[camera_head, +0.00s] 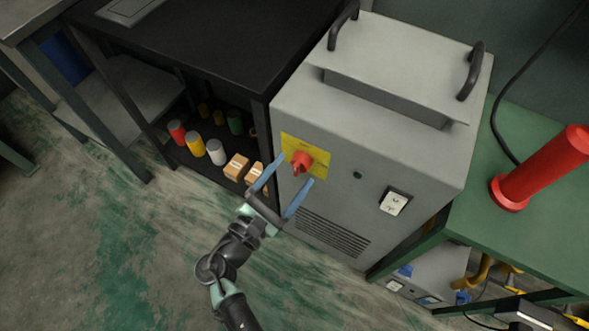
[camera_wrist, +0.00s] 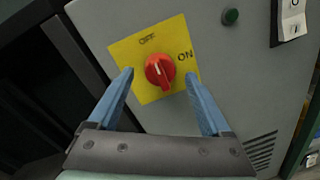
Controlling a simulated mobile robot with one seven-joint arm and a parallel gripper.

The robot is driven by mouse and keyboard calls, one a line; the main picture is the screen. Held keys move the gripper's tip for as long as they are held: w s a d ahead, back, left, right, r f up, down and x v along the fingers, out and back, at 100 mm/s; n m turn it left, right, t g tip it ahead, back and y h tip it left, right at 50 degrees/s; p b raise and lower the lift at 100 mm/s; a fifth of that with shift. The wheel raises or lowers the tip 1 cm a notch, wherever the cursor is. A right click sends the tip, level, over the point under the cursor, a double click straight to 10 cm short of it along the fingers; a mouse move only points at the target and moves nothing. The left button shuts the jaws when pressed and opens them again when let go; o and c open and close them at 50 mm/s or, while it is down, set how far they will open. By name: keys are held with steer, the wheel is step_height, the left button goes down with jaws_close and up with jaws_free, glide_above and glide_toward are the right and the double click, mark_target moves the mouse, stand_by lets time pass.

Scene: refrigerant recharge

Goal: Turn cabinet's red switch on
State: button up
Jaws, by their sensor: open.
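The grey cabinet (camera_head: 335,127) stands in the middle of the head view, with its front towards my arm. Its red rotary switch (camera_head: 301,161) sits on a yellow plate (camera_head: 319,170) at the upper left of that front. In the wrist view the red switch (camera_wrist: 160,70) lies between my fingers, with its ridge near upright and slightly tilted. The plate there (camera_wrist: 125,52) reads OFF above the knob and ON to its right. My gripper (camera_head: 294,168) is open, its two blue fingers on either side of the switch. I cannot tell whether they touch it.
A green button (camera_wrist: 231,16) and a white rocker switch (camera_head: 393,203) are to the right on the cabinet front. A black table (camera_head: 200,45) with cans and boxes on its lower shelf stands left. A green table (camera_head: 540,225) with a red cylinder (camera_head: 545,170) stands right.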

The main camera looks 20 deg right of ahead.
steer(key=shift+x, duration=0.85)
steer(key=shift+c, duration=0.3)
jaws_close()
